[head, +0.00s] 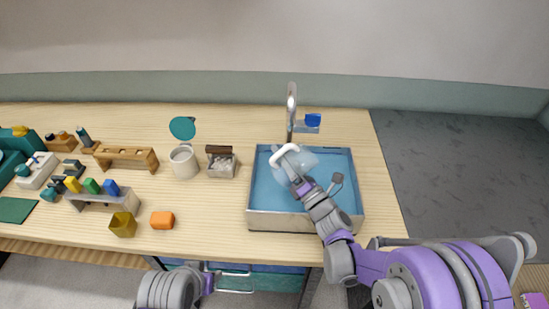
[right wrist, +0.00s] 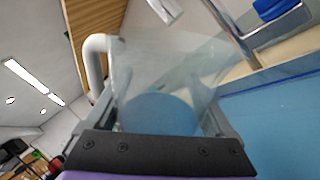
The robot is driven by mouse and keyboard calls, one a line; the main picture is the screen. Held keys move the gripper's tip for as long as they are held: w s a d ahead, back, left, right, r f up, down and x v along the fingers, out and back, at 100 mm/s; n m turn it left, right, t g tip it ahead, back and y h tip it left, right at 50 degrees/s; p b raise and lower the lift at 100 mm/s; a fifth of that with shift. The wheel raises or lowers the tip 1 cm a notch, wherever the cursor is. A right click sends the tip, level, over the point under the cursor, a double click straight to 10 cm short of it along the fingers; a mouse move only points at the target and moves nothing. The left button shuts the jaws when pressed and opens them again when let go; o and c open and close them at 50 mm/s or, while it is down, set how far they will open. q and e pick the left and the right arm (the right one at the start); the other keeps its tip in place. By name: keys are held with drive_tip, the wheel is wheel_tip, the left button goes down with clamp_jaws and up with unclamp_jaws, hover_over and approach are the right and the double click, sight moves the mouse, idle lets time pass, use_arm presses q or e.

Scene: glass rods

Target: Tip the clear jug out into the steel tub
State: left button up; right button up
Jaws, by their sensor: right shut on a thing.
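The clear jug (head: 303,161), with a white handle, is held over the steel tub (head: 284,220), whose inside is blue. My right gripper (head: 296,179) is shut on the jug. In the right wrist view the clear jug (right wrist: 190,75) fills the space between the fingers, with its white handle at the left. The jug looks tilted well over. A blue area shows through it; I cannot tell whether that is liquid or the tub behind. Part of my left arm shows at the bottom of the head view, but its gripper does not.
A tap (head: 292,105) stands behind the tub, close to the jug. A white mug (head: 184,162) and a small box of pale pieces (head: 220,163) stand left of the tub. An orange block (head: 162,220) and a yellow cup (head: 123,225) are near the front edge.

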drive_tip(key=shift+d, duration=0.1)
drive_tip(key=shift+d, duration=0.15)
drive_tip(key=shift+r+m+t, duration=0.4)
drive_tip(key=shift+m, duration=0.4)
drive_tip(key=shift+w, duration=0.1)
drive_tip(key=shift+r+m, duration=0.45)
drive_tip(key=shift+m, duration=0.25)
drive_tip(key=shift+w+d+f+t+h, duration=0.1)
drive_tip(key=shift+d+t+h, duration=0.1)
drive_tip(key=shift+t+h, duration=0.15)
drive_tip(key=shift+a, duration=0.15)
